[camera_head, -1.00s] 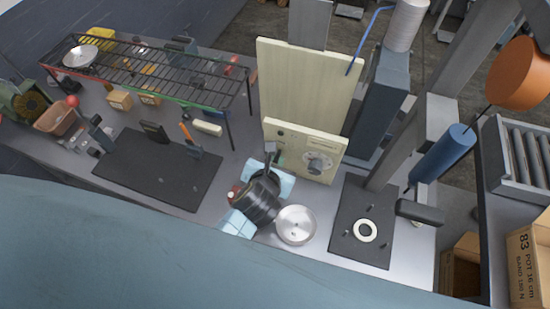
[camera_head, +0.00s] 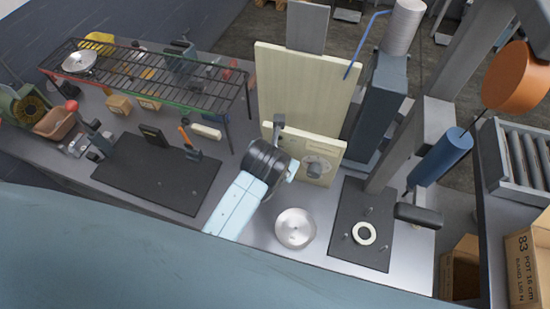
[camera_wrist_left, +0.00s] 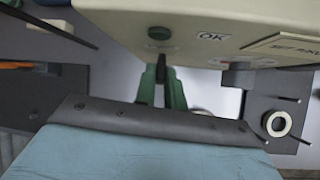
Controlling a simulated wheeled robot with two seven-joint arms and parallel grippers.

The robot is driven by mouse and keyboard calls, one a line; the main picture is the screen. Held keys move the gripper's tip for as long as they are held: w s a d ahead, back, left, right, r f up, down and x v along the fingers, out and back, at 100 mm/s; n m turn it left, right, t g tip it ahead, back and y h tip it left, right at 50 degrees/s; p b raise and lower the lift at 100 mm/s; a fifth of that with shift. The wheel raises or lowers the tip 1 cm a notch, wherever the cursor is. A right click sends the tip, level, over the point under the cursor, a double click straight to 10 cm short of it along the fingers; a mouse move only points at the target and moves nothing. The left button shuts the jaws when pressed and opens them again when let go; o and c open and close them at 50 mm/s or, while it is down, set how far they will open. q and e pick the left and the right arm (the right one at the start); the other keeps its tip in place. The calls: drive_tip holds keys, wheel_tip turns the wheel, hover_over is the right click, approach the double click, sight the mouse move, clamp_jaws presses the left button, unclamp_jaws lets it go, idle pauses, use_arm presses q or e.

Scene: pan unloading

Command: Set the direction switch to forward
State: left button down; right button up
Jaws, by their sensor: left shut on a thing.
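The cream control box (camera_head: 325,148) stands at the bench's back, with a round dial (camera_head: 318,167) on its front. My left gripper (camera_wrist_left: 162,72) reaches to the left part of this box. Its green fingers are close together around a small dark part (camera_wrist_left: 161,66), which appears to be the direction switch. The switch's setting cannot be read, as the fingers cover most of it. In the head view my black wrist hides the fingertips. My right gripper is out of view.
A shiny metal pan (camera_head: 295,228) stands in front of the box. A dark plate with a white ring (camera_head: 364,233) lies to its right. A black mat (camera_head: 155,174) and a wire rack (camera_head: 150,75) are on the left. A tall cream board (camera_head: 305,85) rises behind the box.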

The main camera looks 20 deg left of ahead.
use_arm(q)
drive_tip(key=c, duration=1.5)
unclamp_jaws()
drive_tip(key=shift+r, duration=0.1)
drive_tip(key=b+v, duration=0.1)
drive_tip(key=v, duration=1.2)
drive_tip(key=shift+s, duration=0.15)
